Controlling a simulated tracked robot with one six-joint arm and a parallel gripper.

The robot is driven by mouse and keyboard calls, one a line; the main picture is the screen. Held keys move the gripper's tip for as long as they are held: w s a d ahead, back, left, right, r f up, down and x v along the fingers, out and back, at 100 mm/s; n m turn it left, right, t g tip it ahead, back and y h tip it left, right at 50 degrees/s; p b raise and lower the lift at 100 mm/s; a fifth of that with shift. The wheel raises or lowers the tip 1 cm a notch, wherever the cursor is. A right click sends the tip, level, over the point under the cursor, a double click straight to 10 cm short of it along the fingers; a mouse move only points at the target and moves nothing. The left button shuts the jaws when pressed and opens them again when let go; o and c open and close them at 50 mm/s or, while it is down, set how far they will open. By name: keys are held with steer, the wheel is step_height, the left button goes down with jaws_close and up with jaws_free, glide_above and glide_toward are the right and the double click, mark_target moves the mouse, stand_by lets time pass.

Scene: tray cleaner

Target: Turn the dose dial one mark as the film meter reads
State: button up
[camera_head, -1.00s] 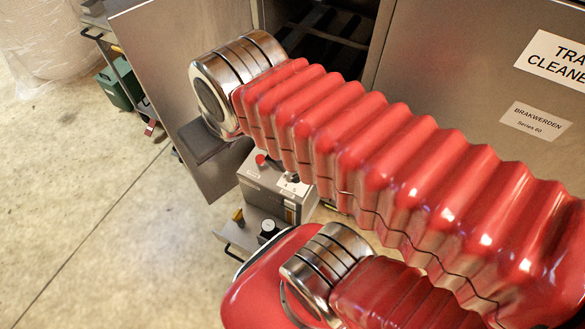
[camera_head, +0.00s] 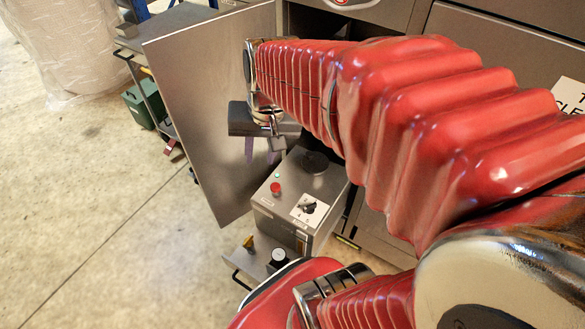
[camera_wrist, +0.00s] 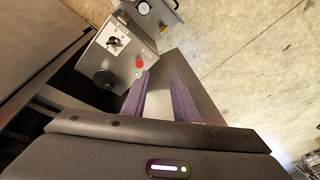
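The dose dial (camera_head: 309,207) is a black knob on a white marked plate, on top of a grey metal box. It also shows in the wrist view (camera_wrist: 117,42), but its marks are too small to read. A small round white-faced gauge (camera_head: 279,256) stands in front of the box and shows in the wrist view (camera_wrist: 143,8); I cannot tell whether it is the film meter, nor read it. My gripper (camera_head: 264,152) is open and empty, above and behind the box, apart from the dial. Its two purple fingers show in the wrist view (camera_wrist: 161,82).
A red button (camera_head: 275,188) and a black round cap (camera_head: 315,162) are also on the box top. An open steel door (camera_head: 205,100) stands left of my gripper. A yellow-topped knob (camera_head: 249,242) is near the gauge. Open floor lies to the left.

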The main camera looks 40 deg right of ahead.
steer(key=w+d+f+m+g+y, duration=0.1)
steer(key=d+f+m+g+y, duration=0.1)
steer(key=d+f+m, duration=0.7)
steer(key=m+y, duration=0.2)
steer(key=m, duration=0.3)
glide_toward(311, 205)
steer(key=v, duration=0.5)
steer(key=shift+d+f, duration=0.1)
steer(key=shift+d, duration=0.05)
steer(key=shift+f+n, duration=0.1)
steer(key=shift+n, duration=0.2)
steer(key=x, duration=1.3)
steer(key=shift+a+f, duration=0.25)
steer(key=shift+a, duration=0.05)
steer(key=shift+c, duration=0.7)
jaws_close()
